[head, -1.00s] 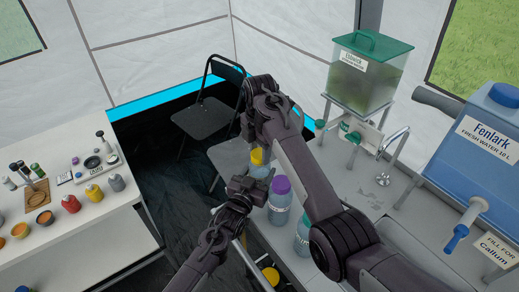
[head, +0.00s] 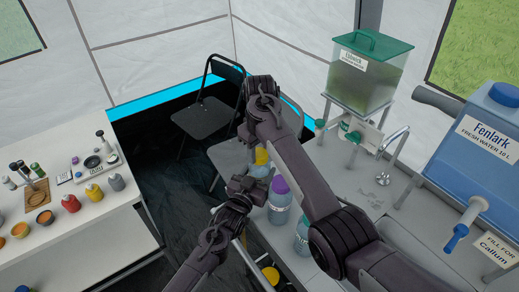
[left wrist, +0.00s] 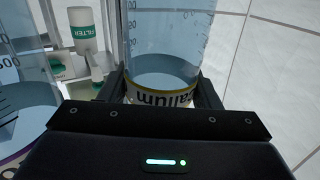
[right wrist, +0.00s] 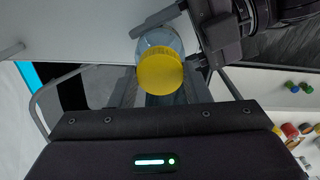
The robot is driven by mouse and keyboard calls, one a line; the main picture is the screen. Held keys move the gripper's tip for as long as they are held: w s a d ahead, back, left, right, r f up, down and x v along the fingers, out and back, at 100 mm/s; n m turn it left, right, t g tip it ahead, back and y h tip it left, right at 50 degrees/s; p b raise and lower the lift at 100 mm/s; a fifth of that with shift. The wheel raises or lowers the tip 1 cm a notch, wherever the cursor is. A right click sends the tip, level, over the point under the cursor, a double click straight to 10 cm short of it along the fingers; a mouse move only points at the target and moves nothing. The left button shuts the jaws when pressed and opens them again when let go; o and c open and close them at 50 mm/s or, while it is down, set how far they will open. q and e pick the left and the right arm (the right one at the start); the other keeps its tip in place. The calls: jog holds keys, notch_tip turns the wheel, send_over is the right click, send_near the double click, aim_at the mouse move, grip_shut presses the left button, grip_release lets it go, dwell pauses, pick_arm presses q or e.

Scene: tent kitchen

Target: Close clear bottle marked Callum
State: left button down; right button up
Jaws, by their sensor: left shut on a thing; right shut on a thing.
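The clear bottle marked Callum (head: 257,172) has a yellow cap (head: 262,156) at its top in the head view. In the left wrist view the bottle (left wrist: 165,50) holds clear liquid, and its yellow-edged label reads like "Callum". In the head view my left gripper (head: 247,186) is at the bottle's near side. My right gripper (right wrist: 160,88) is shut on the yellow cap (right wrist: 160,72), from above. I cannot tell how tightly the cap sits on the neck.
A purple-capped bottle (head: 279,200) and another bottle (head: 302,237) stand close by on the grey table (head: 365,182). A green-lidded tank (head: 366,70) and the blue Fenlark water container (head: 490,135) stand on the right. The left white counter (head: 80,215) holds small jars.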

jog(key=o, duration=1.1)
jog(key=shift+r, duration=0.1)
jog(key=shift+r, duration=2.2)
jog(key=shift+c, duration=0.5)
jog(key=shift+r+n, duration=1.3)
jog(key=shift+r, duration=0.45)
